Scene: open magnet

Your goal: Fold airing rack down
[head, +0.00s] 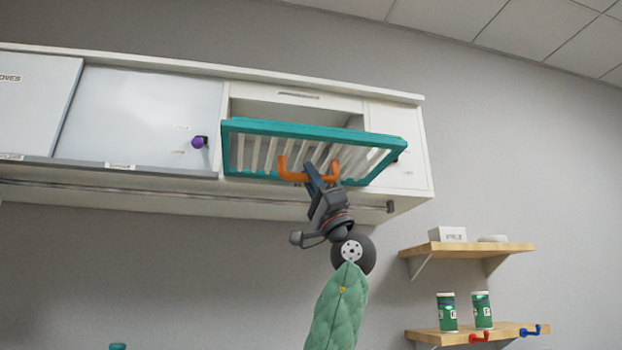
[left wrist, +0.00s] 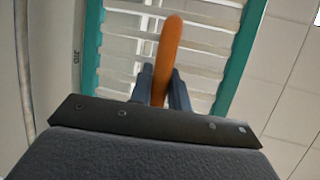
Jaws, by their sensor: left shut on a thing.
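The airing rack (head: 378,141) is a teal frame with pale slats, set in the opening of the white wall cabinet. It is tilted, with its front edge standing out from the cabinet. An orange handle (head: 286,172) sits at its lower edge. My left gripper (head: 318,172) reaches up from below and is shut on the orange handle. In the left wrist view the handle (left wrist: 171,45) runs up between the two fingers, with the teal frame (left wrist: 240,55) and slats behind it. My right gripper is not in view.
The wall cabinet (head: 415,170) has a grey sliding door (head: 135,115) with a purple knob (head: 198,142) to the left. A rail (head: 130,190) runs beneath it. Shelves (head: 480,249) at lower right hold a white box and green containers (head: 447,312). The wall below the rack is bare.

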